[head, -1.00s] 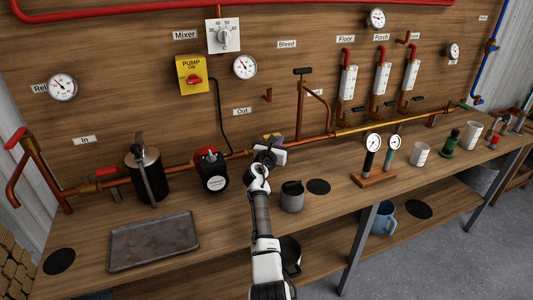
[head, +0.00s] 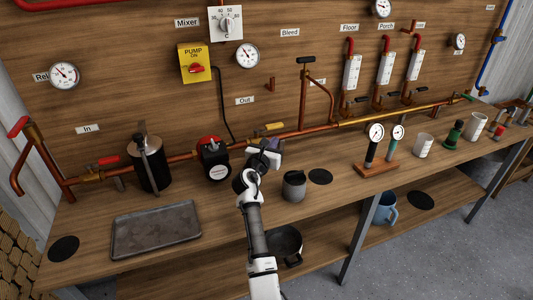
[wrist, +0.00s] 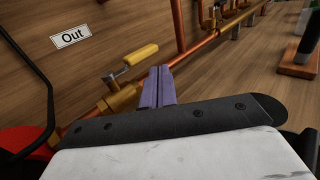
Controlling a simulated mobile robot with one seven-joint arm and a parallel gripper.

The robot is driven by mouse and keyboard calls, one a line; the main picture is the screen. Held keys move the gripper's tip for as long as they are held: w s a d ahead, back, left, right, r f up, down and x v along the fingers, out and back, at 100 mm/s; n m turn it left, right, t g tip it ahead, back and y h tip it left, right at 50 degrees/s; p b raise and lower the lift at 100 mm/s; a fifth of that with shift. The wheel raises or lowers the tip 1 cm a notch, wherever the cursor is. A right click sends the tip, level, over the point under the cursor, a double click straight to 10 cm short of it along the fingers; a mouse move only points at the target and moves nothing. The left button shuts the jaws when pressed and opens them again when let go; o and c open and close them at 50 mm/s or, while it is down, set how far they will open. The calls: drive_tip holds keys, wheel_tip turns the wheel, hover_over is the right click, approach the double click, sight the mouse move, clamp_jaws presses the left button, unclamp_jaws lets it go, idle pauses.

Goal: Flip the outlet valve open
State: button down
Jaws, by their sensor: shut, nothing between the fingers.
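The outlet valve, below the "Out" label (head: 245,100), has a yellow lever (head: 274,126) on a brass body in the copper pipe. In the wrist view the yellow lever (wrist: 140,54) points up and right from its stem, roughly along the pipe. The brass valve body (wrist: 122,96) shows below it. My gripper (head: 265,146) is in front of the pipe at the valve, just below the lever in the head view. In the wrist view its purple fingers (wrist: 158,88) are together and empty, right of and below the lever, apart from it in the picture. Contact with the pipe is unclear.
The red-topped pump (head: 214,158) sits left of my gripper. A grey mug (head: 293,187) stands on the bench to the right, and a two-gauge stand (head: 376,168) farther right. A metal tray (head: 155,231) lies front left. A vertical copper pipe (head: 302,95) rises right of the valve.

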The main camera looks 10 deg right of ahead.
drive_tip(key=v, duration=0.5)
drive_tip(key=shift+s+a+b, duration=0.2)
drive_tip(key=shift+s+b, duration=0.1)
drive_tip(key=shift+s, duration=0.05)
